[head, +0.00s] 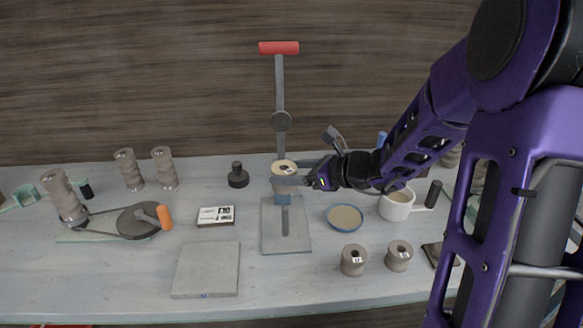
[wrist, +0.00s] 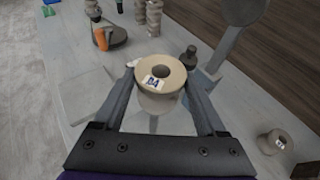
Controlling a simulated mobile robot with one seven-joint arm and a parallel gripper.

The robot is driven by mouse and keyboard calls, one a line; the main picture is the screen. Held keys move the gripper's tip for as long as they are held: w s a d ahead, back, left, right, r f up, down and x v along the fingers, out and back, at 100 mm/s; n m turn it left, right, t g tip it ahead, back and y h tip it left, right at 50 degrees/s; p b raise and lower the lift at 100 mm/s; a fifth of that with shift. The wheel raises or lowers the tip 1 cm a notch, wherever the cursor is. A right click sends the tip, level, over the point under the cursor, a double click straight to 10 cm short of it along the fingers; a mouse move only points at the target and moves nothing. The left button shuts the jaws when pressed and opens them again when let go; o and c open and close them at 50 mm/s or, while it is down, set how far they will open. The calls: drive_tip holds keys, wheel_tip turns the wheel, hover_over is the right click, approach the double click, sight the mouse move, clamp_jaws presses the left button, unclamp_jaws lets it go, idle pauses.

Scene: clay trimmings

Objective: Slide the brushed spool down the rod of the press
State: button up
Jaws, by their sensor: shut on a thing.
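My gripper (head: 288,178) is shut on a pale beige spool (head: 285,167) with a dark-marked label on its top flange. In the wrist view the spool (wrist: 160,74) sits upright between the two fingers, and its central hole looks dark and empty. The press (head: 269,236) has a grey base plate, a tall grey post and a red crossbar handle (head: 278,48). The spool is above the plate, in front of the post. A blue-grey piece (head: 283,198) shows just below it. I cannot tell whether the rod is inside the spool's hole.
Two labelled spools (head: 353,261) (head: 399,256) stand front right. A blue-rimmed dish (head: 345,217) and a white mug (head: 397,205) are right of the press. A small box (head: 215,216), a grey slab (head: 206,270) and a wheel with an orange handle (head: 164,217) lie left.

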drive_tip(key=b, duration=0.4)
hover_over(287, 207)
drive_tip(key=shift+s+d+f, duration=0.15)
drive_tip(key=shift+d+f, duration=0.05)
drive_tip(key=shift+f, duration=1.1)
drive_tip(key=shift+s+d+f, duration=0.1)
drive_tip(key=shift+d+f, duration=0.05)
drive_tip(key=shift+f, duration=1.1)
drive_tip(key=shift+f+b, duration=0.1)
drive_tip(key=shift+b, duration=0.2)
drive_tip(key=shift+f+b, duration=2.3)
drive_tip(key=shift+f, duration=0.35)
drive_tip(key=shift+f, duration=0.35)
drive_tip(key=shift+f+b, duration=0.85)
drive_tip(key=shift+f, duration=1.35)
drive_tip(key=shift+f, duration=0.2)
drive_tip(key=o, duration=1.6)
